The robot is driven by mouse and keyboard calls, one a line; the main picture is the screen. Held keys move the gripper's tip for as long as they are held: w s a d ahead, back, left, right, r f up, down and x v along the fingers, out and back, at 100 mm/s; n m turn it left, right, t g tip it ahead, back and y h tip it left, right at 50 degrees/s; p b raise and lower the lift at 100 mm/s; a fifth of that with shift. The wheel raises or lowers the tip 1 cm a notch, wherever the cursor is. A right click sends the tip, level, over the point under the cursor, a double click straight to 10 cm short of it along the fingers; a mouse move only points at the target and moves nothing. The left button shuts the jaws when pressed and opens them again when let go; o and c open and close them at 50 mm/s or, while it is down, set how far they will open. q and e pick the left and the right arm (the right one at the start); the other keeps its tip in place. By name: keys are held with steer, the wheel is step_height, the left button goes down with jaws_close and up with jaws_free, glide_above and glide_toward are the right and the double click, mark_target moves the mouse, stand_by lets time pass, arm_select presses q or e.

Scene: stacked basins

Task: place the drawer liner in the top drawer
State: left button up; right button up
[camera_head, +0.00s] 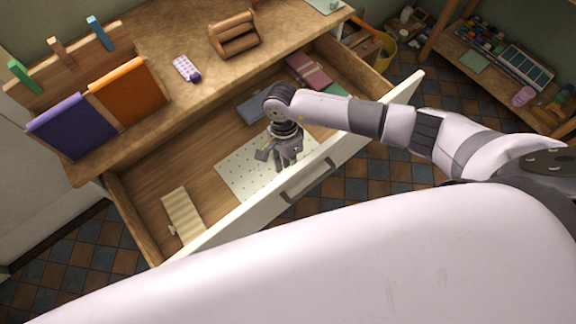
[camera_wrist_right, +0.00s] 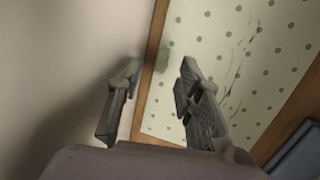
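The drawer liner (camera_head: 240,172), a pale sheet with green dots, lies flat on the floor of the open top drawer (camera_head: 150,158). It also shows in the right wrist view (camera_wrist_right: 225,60), beside the drawer's wooden edge. My right gripper (camera_head: 281,160) is inside the drawer area, over the liner's right part, and hides some of it. In the right wrist view the two fingers (camera_wrist_right: 157,92) stand apart with nothing held between them. One finger is over the liner side and the other over the pale drawer front. My left gripper is not in view.
The drawer also holds a striped cream item (camera_head: 183,214), a grey-blue item (camera_head: 250,105) and a pink item (camera_head: 309,70). The wooden counter (camera_head: 150,45) behind carries a purple object (camera_head: 186,69) and a wooden holder (camera_head: 236,36). The drawer's white front (camera_head: 235,220) borders the near side.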

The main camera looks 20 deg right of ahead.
steer(key=b+v, duration=0.1)
steer(key=v, duration=1)
steer(key=shift+r, duration=0.3)
steer(key=shift+w, duration=0.1)
